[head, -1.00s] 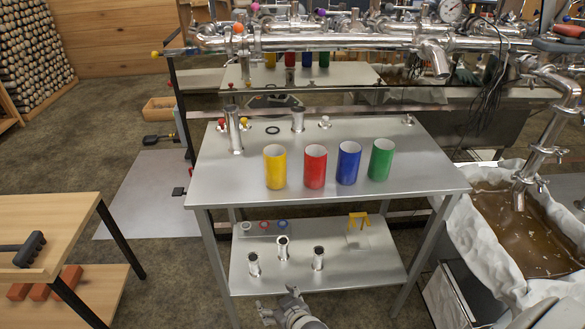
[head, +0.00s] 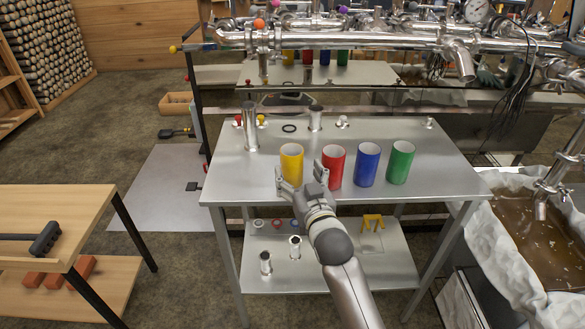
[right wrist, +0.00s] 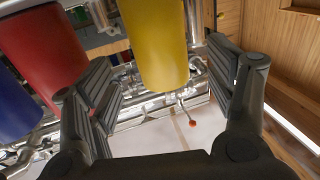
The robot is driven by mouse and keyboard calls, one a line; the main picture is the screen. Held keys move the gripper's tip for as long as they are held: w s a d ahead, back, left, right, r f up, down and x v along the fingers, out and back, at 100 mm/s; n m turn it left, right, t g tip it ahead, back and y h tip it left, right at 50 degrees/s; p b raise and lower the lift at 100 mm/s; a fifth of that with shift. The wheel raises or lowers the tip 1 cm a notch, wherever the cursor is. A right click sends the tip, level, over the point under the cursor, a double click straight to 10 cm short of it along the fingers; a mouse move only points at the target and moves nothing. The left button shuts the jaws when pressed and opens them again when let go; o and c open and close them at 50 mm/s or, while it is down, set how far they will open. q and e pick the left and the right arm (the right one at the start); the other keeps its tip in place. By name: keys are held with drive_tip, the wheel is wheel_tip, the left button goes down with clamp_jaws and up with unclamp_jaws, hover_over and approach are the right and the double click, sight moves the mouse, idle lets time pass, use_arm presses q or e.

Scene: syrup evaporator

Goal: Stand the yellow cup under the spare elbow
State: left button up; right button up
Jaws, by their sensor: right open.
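The yellow cup (head: 291,165) stands upright on the steel table, leftmost in a row of cups. My right gripper (head: 302,182) is open at the table's front edge, just in front of the yellow cup. In the right wrist view the yellow cup (right wrist: 155,45) shows large between the spread fingers of my right gripper (right wrist: 165,95), with gaps on both sides. A down-turned steel elbow (head: 459,60) hangs from the pipework behind; I cannot tell whether it is the spare elbow. My left gripper is not in view.
Beside it stand a red cup (head: 333,166), close to my right finger, a blue cup (head: 368,165) and a green cup (head: 400,162). A tall steel tube (head: 250,126) stands at the table's back left. The table (head: 445,172) is clear at the right.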

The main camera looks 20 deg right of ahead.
sight(295, 165)
drive_tip(key=shift+w+r+p, duration=0.15)
drive_tip(key=shift+w+p, duration=0.05)
drive_tip(key=shift+w, duration=1.25)
drive_tip(key=shift+w+r+p, duration=0.1)
drive_tip(key=shift+w+p, duration=0.05)
drive_tip(key=shift+w, duration=1.25)
drive_tip(key=c, duration=1.2)
